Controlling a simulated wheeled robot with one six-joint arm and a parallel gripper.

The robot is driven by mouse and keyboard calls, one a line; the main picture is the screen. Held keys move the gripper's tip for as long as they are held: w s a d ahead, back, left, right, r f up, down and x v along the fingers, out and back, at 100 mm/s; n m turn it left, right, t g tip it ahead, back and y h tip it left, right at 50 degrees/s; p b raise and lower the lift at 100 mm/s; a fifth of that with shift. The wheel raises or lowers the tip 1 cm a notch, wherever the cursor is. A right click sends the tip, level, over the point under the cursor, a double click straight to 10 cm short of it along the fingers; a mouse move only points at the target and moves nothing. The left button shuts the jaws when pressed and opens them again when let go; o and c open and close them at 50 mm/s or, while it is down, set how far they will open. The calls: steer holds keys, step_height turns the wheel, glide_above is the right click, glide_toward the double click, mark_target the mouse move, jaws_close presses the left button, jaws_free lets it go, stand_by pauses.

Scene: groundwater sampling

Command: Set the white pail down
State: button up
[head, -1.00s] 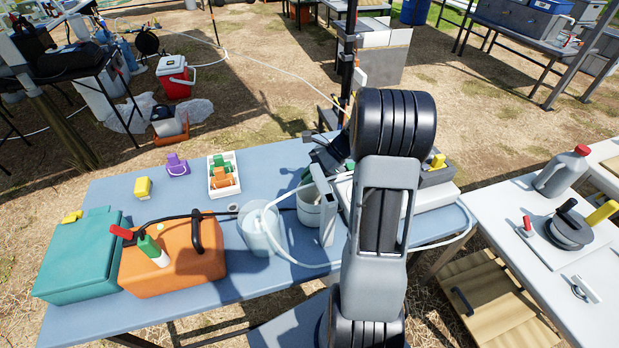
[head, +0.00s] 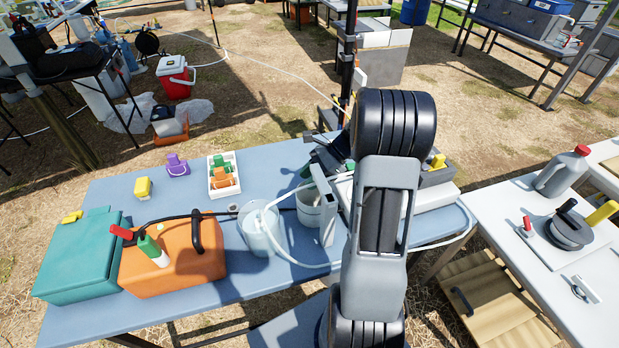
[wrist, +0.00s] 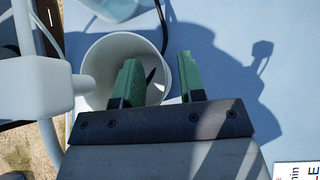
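The white pail (head: 309,213) stands upright on the blue table (head: 200,325), just right of a translucent bucket (head: 262,238) and partly hidden behind a pale upright fixture (head: 325,210). In the head view my gripper (head: 308,170) is mostly hidden behind my arm.
An orange case (head: 180,265) and a teal case (head: 80,260) fill the table's left end. A white tray (head: 222,165) with green and orange pieces lies at the back. A pale hose crosses the table's right part. Bare blue surface lies right of the pail in the wrist view.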

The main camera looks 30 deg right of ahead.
steer(key=v, duration=1.1)
steer(key=shift+d+r+p, duration=0.25)
steer(key=shift+d+p, duration=0.05)
steer(key=shift+p, duration=0.15)
